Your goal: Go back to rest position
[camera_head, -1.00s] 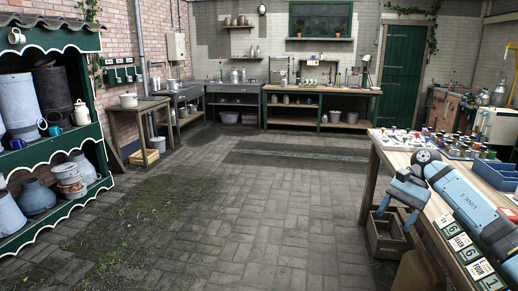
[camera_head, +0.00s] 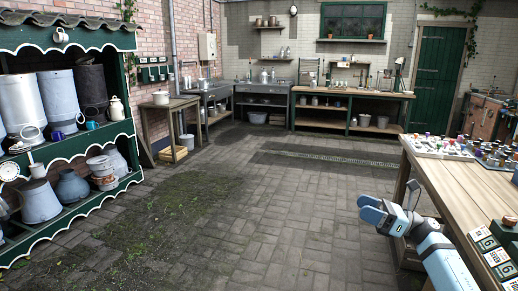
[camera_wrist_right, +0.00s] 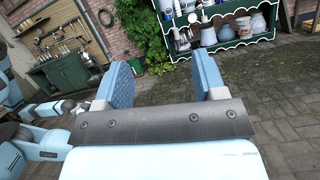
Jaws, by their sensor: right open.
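My right gripper (camera_head: 372,208) is in the head view at lower right, held over the paved floor just left of the wooden table (camera_head: 462,192). Its two blue fingers also show in the right wrist view (camera_wrist_right: 163,75), spread apart with nothing between them. The gripper is clear of the table's edge, and its arm comes in from the bottom right. My left gripper does not show in the head view.
A green shelf (camera_head: 128,127) with churns and jugs stands at the left. Small coloured items and number cards (camera_head: 490,245) lie on the table at right. A workbench (camera_head: 335,93) is along the back wall. The paved floor (camera_head: 270,190) in the middle is free.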

